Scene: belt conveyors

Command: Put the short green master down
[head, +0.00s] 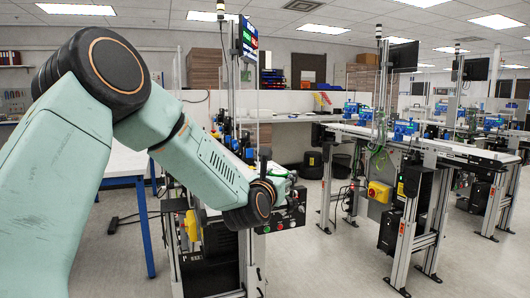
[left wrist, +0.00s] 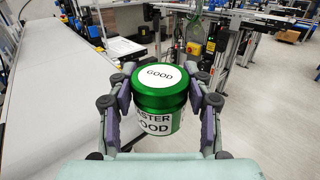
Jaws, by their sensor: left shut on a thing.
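The short green master (left wrist: 160,100) is a green can with a white disc reading "GOOD" on its lid and a white label with "GOOD" on its side. My left gripper (left wrist: 161,82) is shut on it, with a finger on each side, in the left wrist view. The can stands upright between the fingers, its lid facing the camera. My right gripper is in neither view.
A long pale surface (left wrist: 55,100) runs along the left of the wrist view. In the head view a white table (head: 125,160) with blue legs stands behind my arm. Another belt conveyor (head: 425,141) stands to the right. Grey floor (head: 330,265) is open between them.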

